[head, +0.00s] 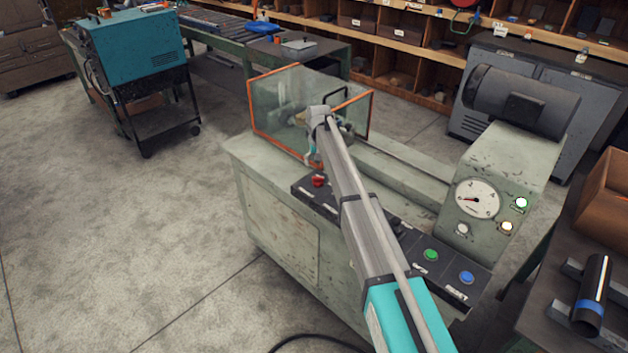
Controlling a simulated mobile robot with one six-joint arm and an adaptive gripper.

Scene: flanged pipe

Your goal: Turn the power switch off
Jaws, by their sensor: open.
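The grey-green machine (275,220) has a black control panel (448,268) along its front edge. A red control (318,181) sits at the panel's left end. A green button (431,255) and a blue button (467,277) sit at its right end. The labels are too small to tell surely which control is the power switch. My arm crosses the panel and hides its middle. My gripper (310,156) is small in view, above and behind the red control, in front of the clear guard. It is open and appears apart from the control.
A clear guard with orange edges (278,116) stands just behind my gripper. A gauge (476,199), a lit green lamp (521,203) and a lit pale lamp (507,226) are at the right. A dark pipe (593,290) lies on the right bench. The left floor is clear.

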